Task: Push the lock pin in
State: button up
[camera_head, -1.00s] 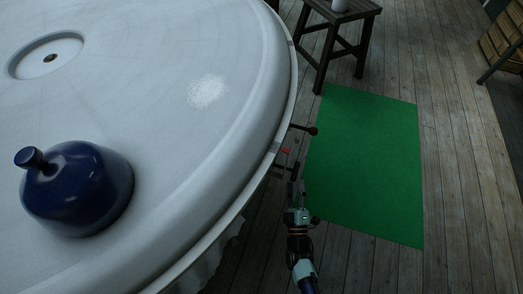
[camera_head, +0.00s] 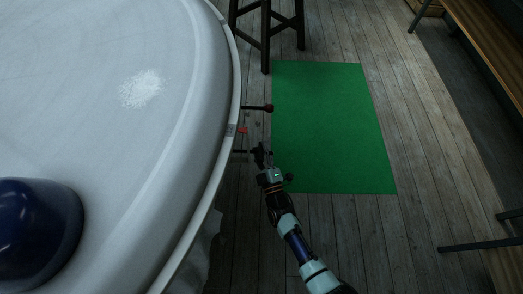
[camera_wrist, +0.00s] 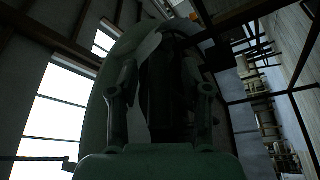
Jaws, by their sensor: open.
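At the right rim of the big white round table (camera_head: 205,40) sits a small red part (camera_head: 242,130). Above it a dark rod with a round knob (camera_head: 268,107) sticks out to the right. Below it another thin dark rod (camera_head: 240,152) sticks out toward my gripper. I cannot tell for sure which of these is the lock pin. My gripper (camera_head: 261,152) is open, just right of the lower rod's end; whether they touch is unclear. In the dark wrist view my gripper's fingers (camera_wrist: 163,90) stand apart, and a small orange-red spot (camera_wrist: 192,17) shows beyond them.
A dark blue rounded vessel (camera_head: 35,235) stands on the table, left of the rim. A green mat (camera_head: 330,125) lies on the wooden floor to the right. A dark stool (camera_head: 265,30) stands behind. A bench (camera_head: 485,45) is at the upper right. Floor around my arm is clear.

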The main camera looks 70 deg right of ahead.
grip_shut()
